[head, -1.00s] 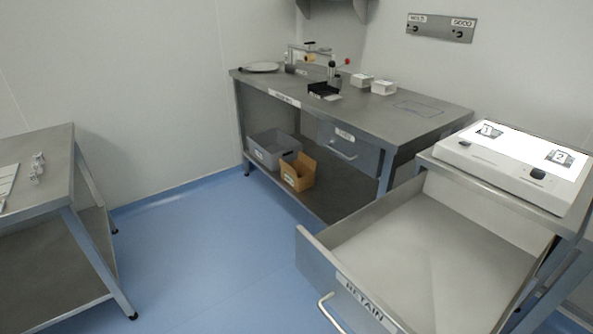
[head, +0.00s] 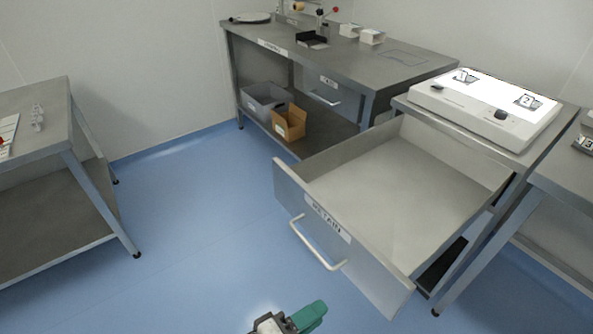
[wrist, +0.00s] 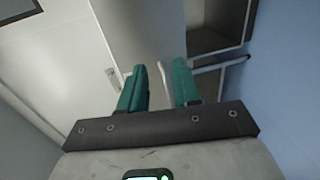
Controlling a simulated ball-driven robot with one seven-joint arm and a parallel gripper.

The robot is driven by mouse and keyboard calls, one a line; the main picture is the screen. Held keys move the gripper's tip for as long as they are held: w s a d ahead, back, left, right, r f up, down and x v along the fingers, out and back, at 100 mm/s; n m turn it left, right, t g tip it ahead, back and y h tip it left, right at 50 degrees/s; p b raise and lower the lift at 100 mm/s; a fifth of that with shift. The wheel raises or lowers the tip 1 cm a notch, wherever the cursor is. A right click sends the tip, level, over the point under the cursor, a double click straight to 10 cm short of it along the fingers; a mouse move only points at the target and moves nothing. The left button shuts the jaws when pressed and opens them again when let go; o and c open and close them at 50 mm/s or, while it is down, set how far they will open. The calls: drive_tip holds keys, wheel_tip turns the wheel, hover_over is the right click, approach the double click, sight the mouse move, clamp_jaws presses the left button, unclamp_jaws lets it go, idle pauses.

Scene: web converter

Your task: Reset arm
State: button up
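My gripper (head: 290,320) shows at the bottom edge of the head view, in front of and below the open drawer, apart from its handle. Only its tip and a green finger show there; the arm is out of frame. In the wrist view, the gripper's two green fingers (wrist: 159,80) stand apart with nothing held between them. A pale bar, seemingly the drawer handle (wrist: 164,80), shows behind the gap. The drawer labelled RETAIN (head: 328,219) is pulled out and looks empty, with its metal handle (head: 316,247) on the front.
A light box (head: 486,106) sits on the bench above the drawer. A steel bench (head: 370,72) at the back holds small boxes, with a grey bin (head: 262,98) and cardboard box (head: 290,122) on its lower shelf. Another table (head: 35,135) stands left. Blue floor between is clear.

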drive_tip(key=s+d+f+m+g+y+p, duration=0.1)
drive_tip(key=s+d+f+m+g+y, duration=0.2)
drive_tip(key=d, duration=0.6)
drive_tip(key=s+d+f+m+g+y+p, duration=0.15)
drive_tip(key=s+d+f+g, duration=0.3)
drive_tip(key=d, duration=0.45)
drive_tip(key=s+d+r+m+y+p, duration=0.2)
drive_tip(key=s+d+y, duration=0.5)
drive_tip(key=s, duration=0.4)
drive_tip(key=shift+r+m+g+y, duration=0.35)
drive_tip(key=shift+r+m+y, duration=0.1)
drive_tip(key=shift+r+m, duration=0.1)
drive_tip(key=shift+s+d, duration=0.1)
